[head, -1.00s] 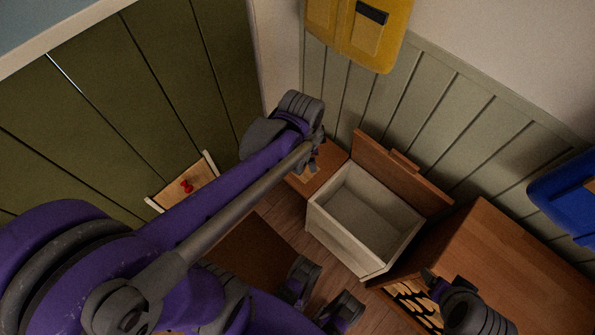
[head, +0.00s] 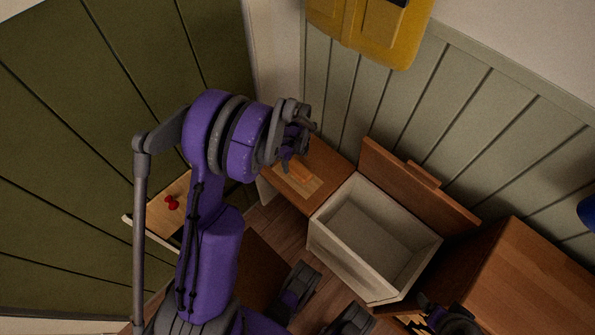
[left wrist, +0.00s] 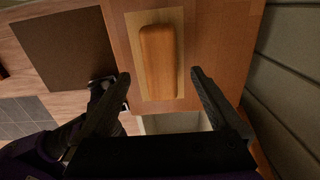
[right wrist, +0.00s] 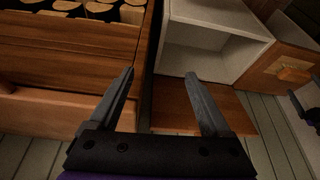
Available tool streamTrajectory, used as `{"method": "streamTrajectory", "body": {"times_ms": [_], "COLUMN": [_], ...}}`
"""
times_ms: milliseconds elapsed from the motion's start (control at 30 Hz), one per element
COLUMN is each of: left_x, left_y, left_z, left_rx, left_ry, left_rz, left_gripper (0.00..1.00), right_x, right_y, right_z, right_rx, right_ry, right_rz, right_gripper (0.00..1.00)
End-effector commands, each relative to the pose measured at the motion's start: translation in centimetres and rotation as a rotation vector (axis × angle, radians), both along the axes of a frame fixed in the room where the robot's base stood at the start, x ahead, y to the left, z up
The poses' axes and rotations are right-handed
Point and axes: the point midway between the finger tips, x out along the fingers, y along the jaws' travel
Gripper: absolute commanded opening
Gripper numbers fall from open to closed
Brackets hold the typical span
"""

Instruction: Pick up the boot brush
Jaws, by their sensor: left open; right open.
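The boot brush (left wrist: 158,62), an orange-brown wooden block with rounded ends, lies on a paler rectangle on a wooden bench top. It also shows small in the head view (head: 303,178) and at the right edge of the right wrist view (right wrist: 290,73). Its underside is hidden. My left gripper (head: 300,145) is open and empty above the bench top. In the left wrist view its fingers (left wrist: 160,76) appear on either side of the brush's lower part, apart from it. My right gripper (right wrist: 160,74) is open and empty near the open box, away from the brush.
An open pale box (head: 370,240) with a raised wooden lid (head: 415,185) adjoins the bench top (head: 325,165). A wooden cabinet (head: 530,275) stands to its right, with cut logs (right wrist: 100,8) beneath.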

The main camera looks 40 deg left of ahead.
Motion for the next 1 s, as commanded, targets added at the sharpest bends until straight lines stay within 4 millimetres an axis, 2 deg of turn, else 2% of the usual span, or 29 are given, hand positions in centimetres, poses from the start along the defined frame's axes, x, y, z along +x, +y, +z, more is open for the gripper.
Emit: {"method": "streamTrajectory", "body": {"times_ms": [33,233,500,733,767,1000], "left_x": [0.0,0.0,0.0,0.0,0.0,0.0], "left_y": [0.0,-0.2,-0.4,-0.4,-0.4,-0.4], "left_z": [-0.7,-2.2,-6.0,-6.1,-6.1,-6.0], "left_rx": [0.0,0.0,0.0,0.0,0.0,0.0], "left_ry": [0.0,0.0,0.0,-0.001,-0.001,-0.001], "left_rz": [0.0,0.001,0.002,0.002,0.002,0.002], "left_gripper": [0.97,0.97,0.97,0.97,0.94,0.51], "right_x": [0.0,0.1,0.3,0.2,0.2,0.3], "right_y": [0.0,0.0,0.0,0.0,0.0,0.0], "right_z": [-0.3,-0.9,-2.4,-2.3,-2.3,-2.3], "right_rx": [0.0,0.0,0.0,0.0,0.0,0.0], "right_ry": [0.001,0.003,0.008,0.008,0.008,0.008], "right_rz": [0.0,0.0,0.0,0.0,0.0,0.0], "right_gripper": [0.82,0.82,0.82,0.82,0.82,0.82]}}
